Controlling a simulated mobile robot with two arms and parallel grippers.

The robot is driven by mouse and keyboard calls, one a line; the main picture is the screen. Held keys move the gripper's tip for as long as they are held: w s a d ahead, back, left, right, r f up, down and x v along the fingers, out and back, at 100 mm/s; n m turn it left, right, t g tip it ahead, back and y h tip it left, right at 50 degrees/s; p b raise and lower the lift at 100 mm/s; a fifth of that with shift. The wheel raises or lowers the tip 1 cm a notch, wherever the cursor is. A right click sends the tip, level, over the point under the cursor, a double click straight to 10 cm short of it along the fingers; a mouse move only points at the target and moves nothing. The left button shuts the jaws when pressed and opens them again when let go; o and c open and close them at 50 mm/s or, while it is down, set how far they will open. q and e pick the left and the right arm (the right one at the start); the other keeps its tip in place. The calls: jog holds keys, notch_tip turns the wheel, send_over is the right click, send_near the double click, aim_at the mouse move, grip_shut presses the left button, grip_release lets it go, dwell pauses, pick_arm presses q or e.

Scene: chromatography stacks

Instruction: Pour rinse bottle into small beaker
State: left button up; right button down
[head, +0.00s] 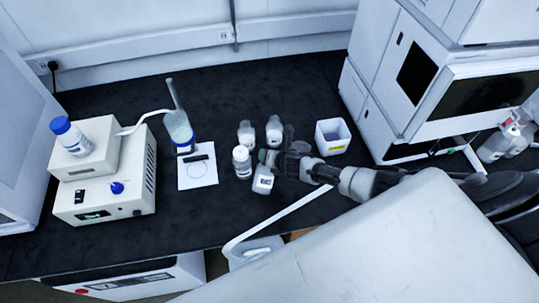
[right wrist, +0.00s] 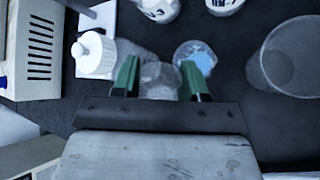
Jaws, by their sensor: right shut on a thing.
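In the head view my right arm comes in from the right, with its gripper (head: 266,157) among the small bottles. In the right wrist view the green fingers of this gripper (right wrist: 158,84) are shut on a translucent bottle (right wrist: 160,76), probably the rinse bottle. A labelled white bottle (head: 263,181) shows just below the gripper in the head view and seems to be the same one; its tilt is unclear. A small round vessel with pale blue contents (right wrist: 196,56), probably the small beaker, is just beyond the right finger. Contact between them is unclear. My left gripper is out of view.
A white-capped bottle (right wrist: 95,54) stands left of the gripper, and two bottles (head: 246,133) (head: 274,129) stand behind. A white tub (head: 332,137) and a blue-liquid flask (head: 180,131) stand on the dark bench. Its back is clear.

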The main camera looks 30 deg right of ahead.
jog(key=shift+w, duration=0.1)
jog(key=shift+p, duration=0.35)
jog(key=shift+f+g+y, duration=0.3)
jog(key=shift+f+g, duration=0.05)
jog(key=shift+g, duration=0.05)
jog(key=shift+w+r, duration=0.15)
jog(key=shift+m, duration=0.3)
jog(key=shift+d+g+y, duration=0.15)
jog(key=shift+g+y, duration=0.15)
jog(key=shift+g, duration=0.1)
jog(key=shift+m+g+y, duration=0.3)
jog(key=shift+m, duration=0.1)
jog(key=shift+w, duration=0.1)
